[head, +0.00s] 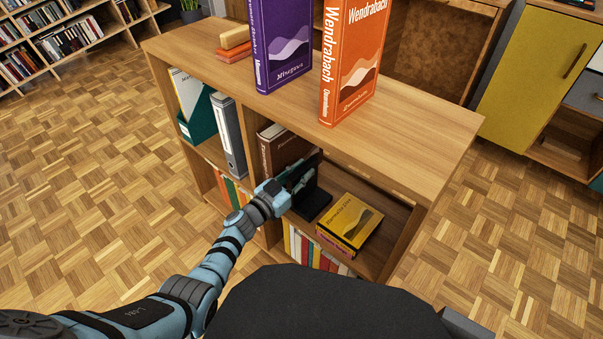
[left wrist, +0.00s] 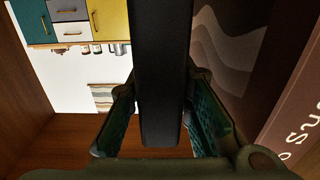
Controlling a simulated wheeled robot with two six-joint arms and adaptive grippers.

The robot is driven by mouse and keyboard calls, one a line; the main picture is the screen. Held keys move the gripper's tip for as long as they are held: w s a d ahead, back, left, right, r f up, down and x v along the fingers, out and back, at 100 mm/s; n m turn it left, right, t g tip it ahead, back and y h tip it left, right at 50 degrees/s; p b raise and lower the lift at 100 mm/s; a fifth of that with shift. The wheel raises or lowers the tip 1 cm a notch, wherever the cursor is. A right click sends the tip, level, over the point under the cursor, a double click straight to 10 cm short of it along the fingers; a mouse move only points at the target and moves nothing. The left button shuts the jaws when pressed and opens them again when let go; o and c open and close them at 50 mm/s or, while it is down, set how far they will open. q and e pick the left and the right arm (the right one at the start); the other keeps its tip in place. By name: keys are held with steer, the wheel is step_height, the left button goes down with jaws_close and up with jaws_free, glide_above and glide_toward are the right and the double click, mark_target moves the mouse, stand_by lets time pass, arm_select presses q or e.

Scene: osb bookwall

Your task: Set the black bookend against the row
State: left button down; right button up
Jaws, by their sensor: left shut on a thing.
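The black bookend (head: 311,203) is in the upper right compartment of the wooden shelf, its plate upright and its dark foot low at the compartment floor. My left gripper (head: 296,179) reaches in from the front and is shut on it. In the left wrist view the bookend (left wrist: 163,75) stands between the two green-padded fingers (left wrist: 163,105). The row of brown books (head: 283,148) stands upright to its left in the head view; a brown book (left wrist: 285,100) also shows at right in the left wrist view. Whether the bookend touches the row I cannot tell. My right gripper is out of view.
A yellow book (head: 349,221) lies flat on a stack to the right of the bookend. A compartment divider is left of the brown books. A grey binder (head: 229,135) stands beyond it. A purple book (head: 281,45) and an orange book (head: 352,60) stand on the shelf top.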

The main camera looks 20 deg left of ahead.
arm_select(q)
steer(key=shift+r, duration=0.1)
steer(key=c, duration=1.4)
jaws_free()
steer(key=shift+o, duration=0.2)
steer(key=shift+s+f, duration=0.15)
steer(key=shift+f, duration=0.15)
steer(key=v, duration=1.2)
steer(key=shift+r, duration=0.25)
steer(key=shift+c, duration=0.4)
jaws_close()
